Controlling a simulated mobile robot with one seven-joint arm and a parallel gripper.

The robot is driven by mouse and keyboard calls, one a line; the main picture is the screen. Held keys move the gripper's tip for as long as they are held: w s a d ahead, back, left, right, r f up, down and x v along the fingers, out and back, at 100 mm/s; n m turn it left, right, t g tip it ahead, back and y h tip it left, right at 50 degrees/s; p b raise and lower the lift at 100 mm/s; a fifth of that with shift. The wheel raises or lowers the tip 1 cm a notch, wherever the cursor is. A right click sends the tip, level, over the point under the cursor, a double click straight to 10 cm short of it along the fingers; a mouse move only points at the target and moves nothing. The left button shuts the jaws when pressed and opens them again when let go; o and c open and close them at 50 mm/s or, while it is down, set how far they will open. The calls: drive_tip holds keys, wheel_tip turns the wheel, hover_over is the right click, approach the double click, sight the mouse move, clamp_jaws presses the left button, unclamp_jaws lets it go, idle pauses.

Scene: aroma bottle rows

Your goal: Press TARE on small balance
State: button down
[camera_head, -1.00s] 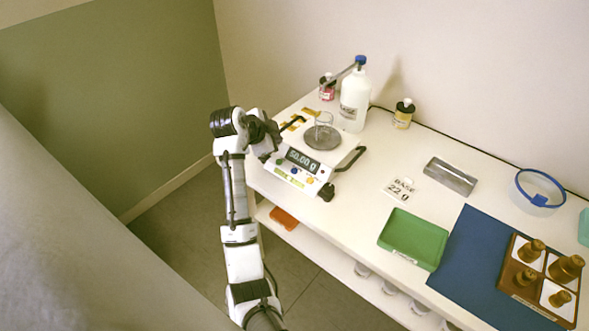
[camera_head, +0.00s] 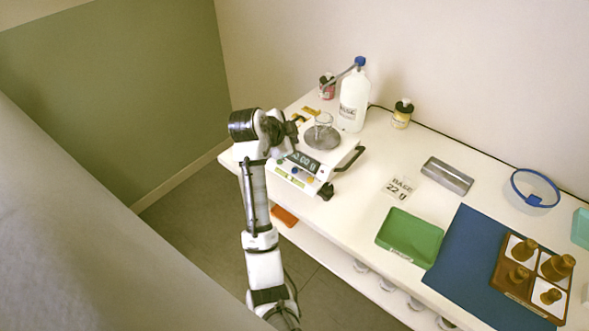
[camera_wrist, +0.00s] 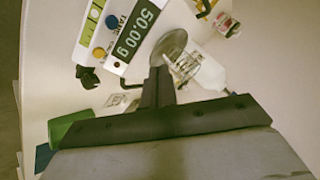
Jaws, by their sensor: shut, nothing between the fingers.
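The small balance (camera_head: 298,178) is a white box with a round grey pan (camera_head: 322,138) on the left part of the table. In the wrist view its display (camera_wrist: 138,36) reads 50.00 g. Beside the display are a blue button (camera_wrist: 98,52), a yellow button (camera_wrist: 110,21) and small lettering that looks like TARE. A clear glass beaker (camera_head: 323,120) stands on the pan. My gripper (camera_wrist: 160,70) is shut and empty. It hangs above the balance, apart from the buttons in the wrist view. In the head view my arm covers part of the display.
A white bottle with a blue cap (camera_head: 353,100) stands behind the balance. A BASE 22 g card (camera_head: 402,188), green tray (camera_head: 408,238), blue mat (camera_head: 470,262) and brown bottle rack (camera_head: 520,290) lie to the right. A black knob (camera_head: 326,191) sits at the balance's front corner.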

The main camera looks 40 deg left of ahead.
drive_tip(key=shift+f+b, duration=2.95)
drive_tip(key=shift+f, duration=1.4)
drive_tip(key=shift+f, duration=0.45)
drive_tip(key=shift+f+b, duration=0.4)
drive_tip(key=shift+b, duration=0.1)
drive_tip(key=shift+r+p, duration=0.6)
drive_tip(key=shift+r, duration=0.25)
wheel_tip(320, 180, up, 5)
drive_tip(key=p, duration=0.3)
